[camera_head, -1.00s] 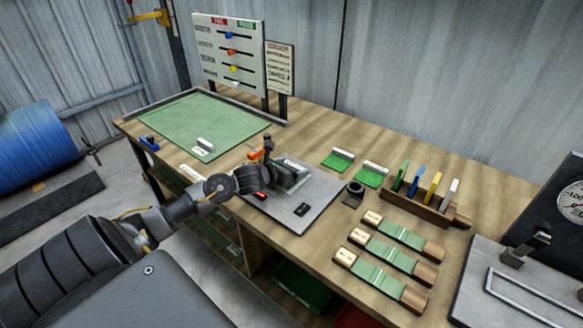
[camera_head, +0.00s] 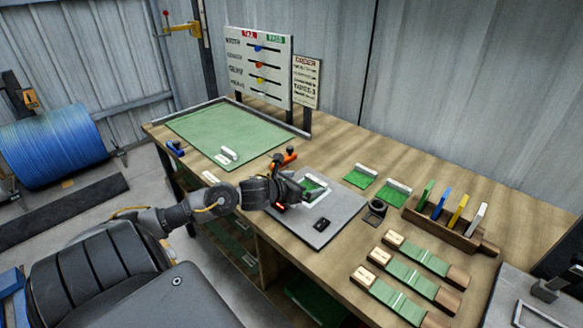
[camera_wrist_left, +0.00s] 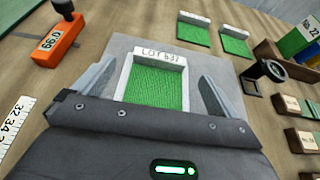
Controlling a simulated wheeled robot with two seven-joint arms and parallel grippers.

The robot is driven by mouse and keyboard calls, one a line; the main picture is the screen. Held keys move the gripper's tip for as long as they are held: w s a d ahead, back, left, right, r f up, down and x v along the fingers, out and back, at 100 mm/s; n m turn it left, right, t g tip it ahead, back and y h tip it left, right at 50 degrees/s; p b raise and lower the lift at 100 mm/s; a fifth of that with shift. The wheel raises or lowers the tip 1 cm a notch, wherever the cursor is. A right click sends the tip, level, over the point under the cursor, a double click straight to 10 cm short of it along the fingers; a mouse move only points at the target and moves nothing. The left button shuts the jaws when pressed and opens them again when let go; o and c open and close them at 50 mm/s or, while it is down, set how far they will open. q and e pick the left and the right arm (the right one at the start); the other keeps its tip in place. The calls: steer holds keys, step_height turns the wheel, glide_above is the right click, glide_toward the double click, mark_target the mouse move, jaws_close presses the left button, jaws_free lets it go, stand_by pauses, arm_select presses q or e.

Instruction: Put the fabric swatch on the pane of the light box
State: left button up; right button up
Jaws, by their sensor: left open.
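A green fabric swatch (camera_wrist_left: 157,88) with a white strip reading about "LOT 637" lies on a pale, white-edged area of the flat grey unit, which appears to be the light box (camera_head: 335,207). The light box also shows in the left wrist view (camera_wrist_left: 120,48). In the head view, the swatch (camera_head: 314,183) is partly hidden by my gripper. My left gripper (camera_head: 303,189) is open low over it. In the left wrist view, its two fingers (camera_wrist_left: 155,84) stand apart on either side of the swatch, with visible gaps. My right gripper is out of view.
Two more green swatches (camera_head: 360,177) (camera_head: 393,192) lie to the right. An orange-bodied tool (camera_wrist_left: 57,48) stands left of the light box. A black ring-shaped holder (camera_head: 376,209), a rack of coloured cards (camera_head: 448,225) and green-banded wooden blocks (camera_head: 415,261) lie right. A green mat (camera_head: 215,125) lies behind left.

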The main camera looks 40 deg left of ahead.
arm_select(q)
steer(key=v, duration=0.6)
steer(key=shift+s+d+r, duration=0.1)
steer(key=shift+s, duration=0.2)
steer(key=shift+w+d, duration=0.1)
